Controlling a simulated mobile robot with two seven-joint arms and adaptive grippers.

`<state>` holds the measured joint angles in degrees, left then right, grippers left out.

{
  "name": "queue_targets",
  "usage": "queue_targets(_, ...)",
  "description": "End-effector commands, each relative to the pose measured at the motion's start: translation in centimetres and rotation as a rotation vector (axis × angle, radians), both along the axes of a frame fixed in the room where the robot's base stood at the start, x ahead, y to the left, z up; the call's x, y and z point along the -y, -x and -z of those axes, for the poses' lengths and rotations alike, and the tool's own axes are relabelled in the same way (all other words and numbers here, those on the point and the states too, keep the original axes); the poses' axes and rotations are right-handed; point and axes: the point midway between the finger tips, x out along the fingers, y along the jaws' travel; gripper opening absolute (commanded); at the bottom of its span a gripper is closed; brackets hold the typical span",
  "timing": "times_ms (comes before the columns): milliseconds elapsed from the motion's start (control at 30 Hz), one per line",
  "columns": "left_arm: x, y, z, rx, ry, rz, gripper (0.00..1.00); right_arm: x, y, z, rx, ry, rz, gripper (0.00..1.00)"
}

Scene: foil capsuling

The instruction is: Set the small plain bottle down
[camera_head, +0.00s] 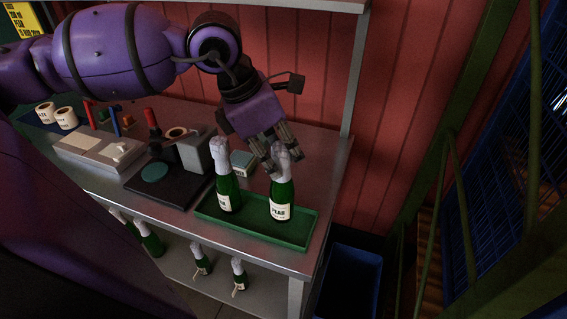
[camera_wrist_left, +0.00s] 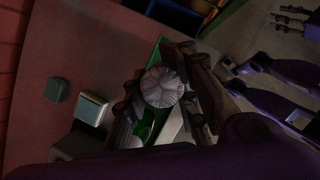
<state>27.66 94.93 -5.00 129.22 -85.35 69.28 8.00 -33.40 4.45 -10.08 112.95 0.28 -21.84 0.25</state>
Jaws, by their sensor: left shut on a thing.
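My left gripper (camera_head: 276,160) reaches down from above and is shut on the foil-topped neck of a green bottle (camera_head: 281,200) with a white label. The bottle is upright at the right end of a green tray (camera_head: 262,229); I cannot tell whether its base touches the tray. In the left wrist view the pleated silver top of this bottle (camera_wrist_left: 162,87) sits between the fingers (camera_wrist_left: 164,98). A second green bottle (camera_head: 228,194) with a silver top stands on the tray to the left. Grey finger-like parts at the wrist view's upper right may be my right gripper (camera_wrist_left: 288,18).
The metal bench carries a black stand (camera_head: 160,188), a grey block (camera_head: 195,154) and a small green-grey box (camera_head: 242,163) behind the tray. More bottles (camera_head: 239,274) stand on the lower shelf. A blue bin (camera_head: 347,280) is on the floor to the right.

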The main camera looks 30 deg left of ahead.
Motion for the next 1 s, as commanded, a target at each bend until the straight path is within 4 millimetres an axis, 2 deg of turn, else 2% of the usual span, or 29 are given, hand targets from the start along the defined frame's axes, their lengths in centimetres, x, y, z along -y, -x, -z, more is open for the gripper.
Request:
queue_targets(133, 0.0, 0.1, 2.0, -0.001, 0.001, -0.001, 0.0, 0.1, 0.0, 0.0, 0.0, 0.002, 0.003, 0.4)
queue_targets(500, 0.0, 0.1, 2.5, 0.0, 0.0, 0.0, 0.0, 0.5, 1.0, 0.7, -0.02, 0.009, -0.002, 0.4)
queue_targets(533, 0.0, 0.2, 2.6, -0.002, 0.0, -0.001, 0.26, 0.6, 1.0, 0.7, -0.021, 0.01, -0.003, 0.4)
queue_targets(667, 0.0, 0.2, 2.5, -0.002, 0.0, -0.001, 0.43, 0.7, 1.1, 0.8, -0.023, 0.014, -0.007, 0.4)
queue_targets(700, 0.0, 0.2, 2.5, -0.002, 0.0, -0.001, 0.45, 0.7, 1.1, 0.7, -0.023, 0.013, -0.007, 0.4)
queue_targets(1000, 0.0, 0.2, 2.4, -0.001, 0.0, 0.0, 0.45, 0.6, 1.0, 0.6, -0.02, 0.011, -0.005, 0.4)
